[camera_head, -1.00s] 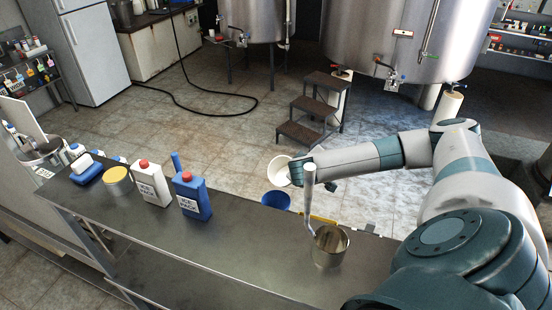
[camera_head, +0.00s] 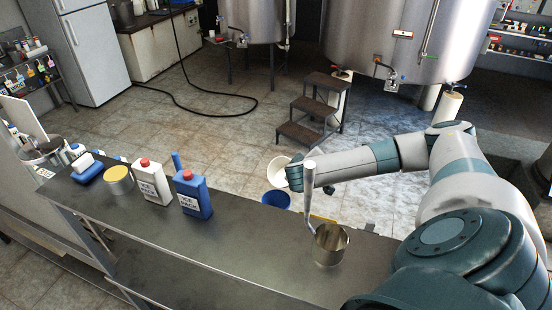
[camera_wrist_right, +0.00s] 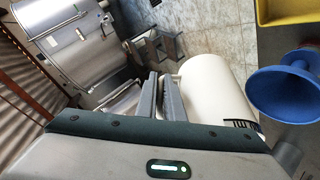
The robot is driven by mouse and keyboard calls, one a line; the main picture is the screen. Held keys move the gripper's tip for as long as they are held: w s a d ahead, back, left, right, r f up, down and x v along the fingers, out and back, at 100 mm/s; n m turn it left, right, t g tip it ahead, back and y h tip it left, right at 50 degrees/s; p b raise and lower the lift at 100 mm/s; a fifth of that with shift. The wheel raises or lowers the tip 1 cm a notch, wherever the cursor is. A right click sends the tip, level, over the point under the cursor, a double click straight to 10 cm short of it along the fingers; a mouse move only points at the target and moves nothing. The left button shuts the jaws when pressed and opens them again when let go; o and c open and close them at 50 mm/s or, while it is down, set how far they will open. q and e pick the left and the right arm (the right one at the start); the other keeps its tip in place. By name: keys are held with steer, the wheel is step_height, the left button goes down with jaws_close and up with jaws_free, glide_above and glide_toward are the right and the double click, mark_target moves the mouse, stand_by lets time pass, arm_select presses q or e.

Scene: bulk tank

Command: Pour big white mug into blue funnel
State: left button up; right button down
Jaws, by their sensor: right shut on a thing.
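The big white mug (camera_head: 277,168) is held out beyond the far edge of the bench, slightly above and beside the blue funnel (camera_head: 276,200). In the right wrist view the mug (camera_wrist_right: 213,92) lies along the fingers, with the funnel (camera_wrist_right: 288,90) to its right and apart from it. My right gripper (camera_head: 294,176) is shut on the mug; its fingers also show in the wrist view (camera_wrist_right: 160,98). The mug's contents cannot be made out. My left gripper is not in view.
A metal ladle (camera_head: 330,246) with an upright handle stands on the steel bench (camera_head: 240,255) near my right arm. A yellow tray (camera_wrist_right: 286,10) is near the funnel.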

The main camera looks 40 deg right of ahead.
steer(key=shift+w+d, duration=0.1)
steer(key=shift+w, duration=0.05)
steer(key=shift+r, duration=0.1)
steer(key=shift+a+h, duration=0.2)
steer(key=shift+h, duration=0.1)
steer(key=shift+d, duration=0.15)
steer(key=shift+a, duration=0.25)
steer(key=shift+d, duration=0.15)
stand_by(0.3)
